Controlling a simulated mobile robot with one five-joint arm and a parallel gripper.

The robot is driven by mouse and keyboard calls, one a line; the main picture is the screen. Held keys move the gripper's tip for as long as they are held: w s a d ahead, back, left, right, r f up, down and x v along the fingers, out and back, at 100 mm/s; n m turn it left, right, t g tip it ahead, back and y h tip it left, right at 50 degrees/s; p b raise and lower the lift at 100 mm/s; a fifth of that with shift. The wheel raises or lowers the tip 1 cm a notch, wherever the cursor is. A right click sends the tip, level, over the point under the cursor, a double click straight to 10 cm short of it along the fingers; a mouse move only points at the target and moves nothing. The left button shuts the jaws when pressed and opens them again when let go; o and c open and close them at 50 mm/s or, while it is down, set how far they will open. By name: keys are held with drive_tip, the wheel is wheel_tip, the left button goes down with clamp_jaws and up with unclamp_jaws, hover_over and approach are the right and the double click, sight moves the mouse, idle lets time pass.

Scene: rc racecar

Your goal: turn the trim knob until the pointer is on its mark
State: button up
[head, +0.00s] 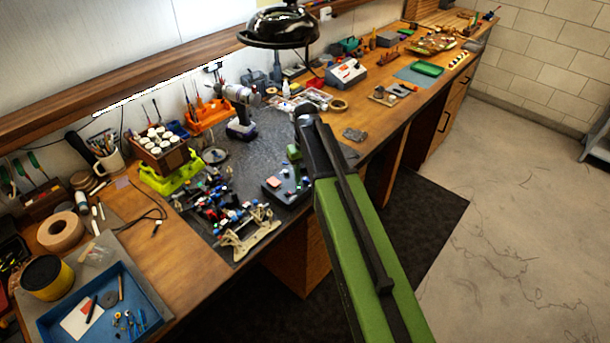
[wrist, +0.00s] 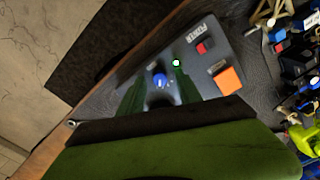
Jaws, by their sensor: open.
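The trim knob (wrist: 160,81) is a small blue knob with a pale highlight on a dark grey control box (wrist: 215,50). In the wrist view it lies between the two green fingers of my gripper (wrist: 158,82), one on each side. The fingers are apart, and I cannot tell whether either touches the knob. The pointer and its mark are too small to make out. In the head view the box (head: 272,190) sits near the bench's front edge, partly hidden by my green arm, with my gripper (head: 294,153) over it.
The box also carries a lit green lamp (wrist: 176,62), a red switch (wrist: 204,47) and an orange block (wrist: 228,79). The racecar chassis (head: 225,205) lies left of the box on the dark mat. A drill (head: 241,115) stands behind. Floor lies beyond the bench edge.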

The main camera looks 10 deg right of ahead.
wheel_tip(320, 180, up, 17)
drive_tip(key=p, duration=1.6)
drive_tip(key=shift+f, duration=0.1)
drive_tip(key=b, duration=0.5)
approach(306, 180)
drive_tip(key=s+f+b, duration=0.4)
drive_tip(key=s+b, duration=0.1)
drive_tip(key=b, duration=0.3)
drive_tip(key=s+f+m+b, duration=0.1)
drive_tip(key=s+f+b, duration=0.2)
drive_tip(key=s, duration=0.6)
drive_tip(key=shift+s+f+m, duration=0.3)
drive_tip(key=shift+m, duration=0.1)
